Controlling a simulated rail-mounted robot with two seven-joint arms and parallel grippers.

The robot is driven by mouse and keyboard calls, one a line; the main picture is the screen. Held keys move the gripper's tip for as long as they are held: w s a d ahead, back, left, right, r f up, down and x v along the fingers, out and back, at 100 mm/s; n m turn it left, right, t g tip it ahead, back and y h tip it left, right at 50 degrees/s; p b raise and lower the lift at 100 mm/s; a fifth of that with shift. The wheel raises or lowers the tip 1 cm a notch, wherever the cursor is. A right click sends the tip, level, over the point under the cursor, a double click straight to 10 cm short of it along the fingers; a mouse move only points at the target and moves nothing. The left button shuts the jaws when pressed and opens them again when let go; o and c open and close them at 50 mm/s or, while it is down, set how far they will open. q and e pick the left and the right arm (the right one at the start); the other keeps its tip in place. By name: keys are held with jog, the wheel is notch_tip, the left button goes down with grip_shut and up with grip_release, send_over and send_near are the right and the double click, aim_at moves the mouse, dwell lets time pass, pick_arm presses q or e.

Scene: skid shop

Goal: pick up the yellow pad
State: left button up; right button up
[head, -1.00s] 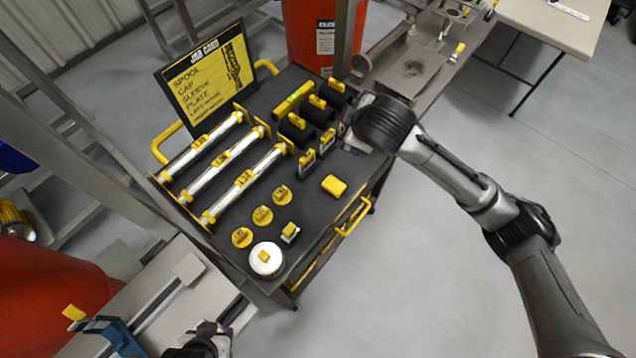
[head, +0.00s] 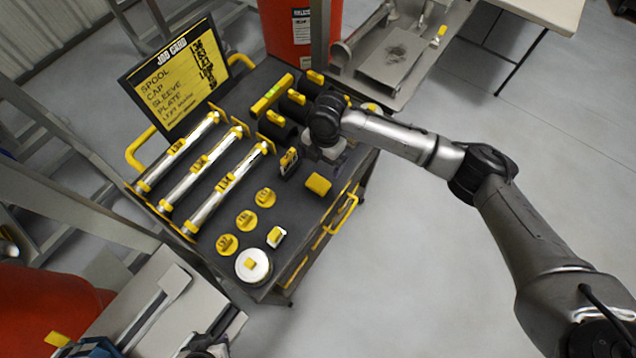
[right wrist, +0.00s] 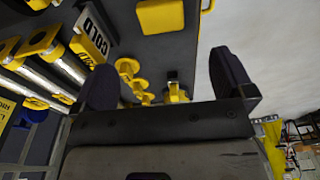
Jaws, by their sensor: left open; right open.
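The yellow pad (head: 318,184) lies flat on the dark cart top near its right edge. My right gripper (head: 326,152) hangs over the cart just behind the pad, partly hidden by its own wrist. In the right wrist view the pad (right wrist: 160,16) shows at the top, beyond and between the open fingers of the right gripper (right wrist: 168,82). The pad is apart from both fingers, and nothing is between them. My left gripper (head: 206,346) is at the bottom edge of the head view, partly cut off, away from the pad.
The cart (head: 290,215) also holds silver tubes (head: 196,180), black sleeves (head: 277,128), yellow discs (head: 246,220), a white round part (head: 253,265) and a job card sign (head: 180,78). A small label block (head: 289,162) stands close left of the right gripper.

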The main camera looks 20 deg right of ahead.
aim_at(318, 182)
jog(key=f, duration=0.4)
jog(key=a+f+b, duration=0.1)
jog(key=f, duration=0.3)
jog(key=s+f, duration=0.1)
jog(key=f, duration=0.3)
jog(key=shift+a, duration=0.15)
jog(key=c, duration=1)
